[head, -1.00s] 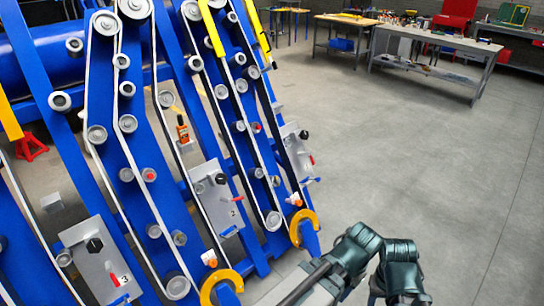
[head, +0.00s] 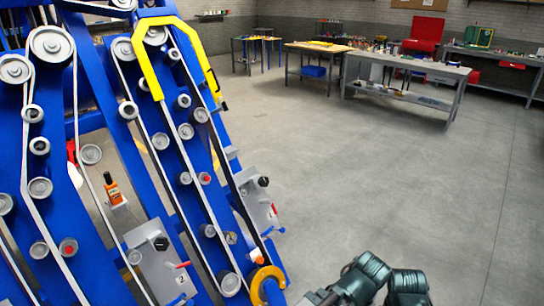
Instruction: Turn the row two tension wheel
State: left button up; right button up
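The blue harvester chassis (head: 97,150) fills the left side, with several sloping rows of grey wheels and belts. A grey plate marked 2 (head: 172,262) is low on the second visible row, cut by the bottom edge. It carries a black knob (head: 161,243) and a red-tipped lever (head: 183,265). I cannot tell which part is the tension wheel. A grey wheel with a red centre (head: 68,247) is to the left of the plate. Neither gripper is in view; only dark arm links show at the bottom right, apart from the chassis.
Another plate (head: 258,195) with a black knob is on the rightmost row, above an orange hook (head: 267,282). An orange bottle (head: 113,191) stands between rows. Workbenches (head: 405,85) are at the back; the floor between is clear.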

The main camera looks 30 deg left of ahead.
aim_at(162, 244)
jog(key=i+u, duration=0.5)
jog(key=u, duration=0.15)
jog(key=i+u, duration=0.15)
jog(key=u, duration=0.2)
jog(key=i+u, duration=0.15)
jog(key=u, duration=0.25)
jog(key=i+u, duration=0.15)
jog(key=u, duration=0.2)
jog(key=i, duration=0.15)
